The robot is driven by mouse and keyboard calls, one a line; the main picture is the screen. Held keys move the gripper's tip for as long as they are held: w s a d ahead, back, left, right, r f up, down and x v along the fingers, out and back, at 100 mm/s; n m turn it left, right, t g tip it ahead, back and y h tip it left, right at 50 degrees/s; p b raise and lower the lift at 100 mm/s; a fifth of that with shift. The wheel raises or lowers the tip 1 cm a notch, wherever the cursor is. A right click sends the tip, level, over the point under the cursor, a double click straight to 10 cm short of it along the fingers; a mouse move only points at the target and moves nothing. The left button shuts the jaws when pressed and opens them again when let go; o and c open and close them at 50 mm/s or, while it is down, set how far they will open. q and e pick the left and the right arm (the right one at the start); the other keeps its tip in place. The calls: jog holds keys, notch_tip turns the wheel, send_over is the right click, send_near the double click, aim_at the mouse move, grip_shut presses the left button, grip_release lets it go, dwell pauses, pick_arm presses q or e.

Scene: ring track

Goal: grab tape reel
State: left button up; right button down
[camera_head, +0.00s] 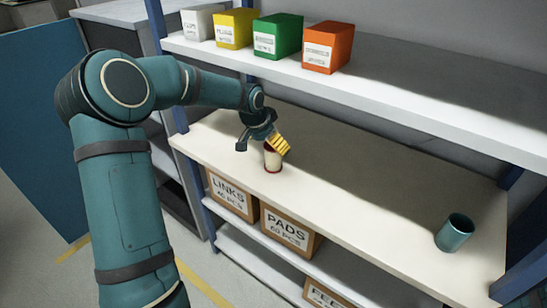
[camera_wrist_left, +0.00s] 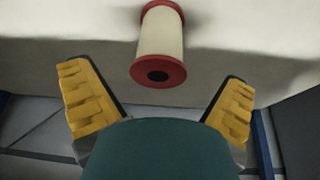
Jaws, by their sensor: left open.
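The tape reel (camera_head: 272,160) is a cream spool with red flanges, standing on the middle shelf (camera_head: 350,190) near its front edge. In the left wrist view the reel (camera_wrist_left: 161,46) is ahead of the fingers, between their directions, with its red end and dark hole towards me. My left gripper (camera_head: 262,142) is at the reel and partly hides its top in the head view. Its two yellow-padded fingers (camera_wrist_left: 160,95) are spread wide in the wrist view, with nothing between them. My right gripper shows in neither view.
A teal cup (camera_head: 454,233) stands at the right end of the same shelf. White, yellow, green and orange (camera_head: 328,47) boxes stand on the upper shelf (camera_head: 400,95). Cardboard boxes labelled LINKS (camera_head: 232,194) and PADS (camera_head: 290,233) sit below. The shelf between reel and cup is clear.

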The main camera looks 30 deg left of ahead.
pick_arm(q)
jog(key=shift+w+d+f, duration=0.15)
jog(key=shift+w+f, duration=0.05)
jog(key=shift+w, duration=0.35)
jog(key=b+x, duration=0.1)
jog(key=x, duration=0.3)
jog(key=shift+w+f, duration=0.15)
jog(key=shift+f, duration=0.1)
jog(key=c, duration=1.3)
